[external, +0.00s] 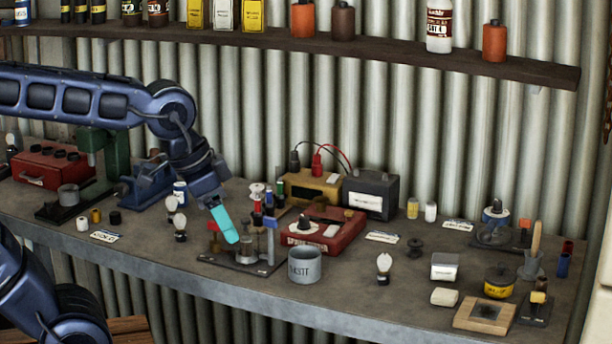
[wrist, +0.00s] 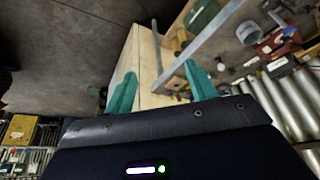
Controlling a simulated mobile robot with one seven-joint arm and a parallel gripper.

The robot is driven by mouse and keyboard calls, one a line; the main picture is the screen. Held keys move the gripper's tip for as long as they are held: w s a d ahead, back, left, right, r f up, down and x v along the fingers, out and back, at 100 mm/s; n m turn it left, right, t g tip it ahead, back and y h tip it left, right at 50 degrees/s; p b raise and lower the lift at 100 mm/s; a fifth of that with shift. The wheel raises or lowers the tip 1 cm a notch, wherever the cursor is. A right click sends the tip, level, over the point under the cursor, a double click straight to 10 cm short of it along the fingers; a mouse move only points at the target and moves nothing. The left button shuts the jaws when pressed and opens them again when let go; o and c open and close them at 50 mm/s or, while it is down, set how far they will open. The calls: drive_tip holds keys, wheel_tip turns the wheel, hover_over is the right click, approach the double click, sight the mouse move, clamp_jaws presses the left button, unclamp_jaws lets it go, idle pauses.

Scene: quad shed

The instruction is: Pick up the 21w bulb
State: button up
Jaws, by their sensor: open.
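Several clear bulbs with dark bases stand on the workbench in the external view. Two are left of my gripper, an upper bulb (external: 172,206) and a lower bulb (external: 180,229). Another bulb (external: 384,266) stands front right of the grey tin, and one more (external: 10,141) is at the far left edge. I cannot read which is the 21w bulb. My gripper (external: 228,231) points down over a small stand (external: 246,262), right of the left pair. Its teal fingers are apart and empty in the wrist view (wrist: 160,74). No bulb shows clearly there.
A grey tin (external: 305,266) stands right of my gripper. A red case (external: 325,236), yellow meter (external: 311,188) and dark box (external: 372,194) are behind. A green press (external: 107,165) is left. A loaded shelf (external: 400,48) runs along the wall. Bare bench lies around the right bulb.

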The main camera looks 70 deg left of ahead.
drive_tip(key=w+a+f, duration=0.1)
drive_tip(key=w+a, duration=0.1)
drive_tip(key=w, duration=0.8)
drive_tip(key=m+t+h, duration=0.1)
drive_tip(key=m+t, duration=0.1)
approach(382, 254)
drive_tip(key=x, duration=0.8)
drive_tip(key=shift+s+x, duration=0.2)
drive_tip(key=shift+x, duration=2.65)
drive_tip(key=shift+f, duration=0.15)
drive_tip(key=c, duration=1.1)
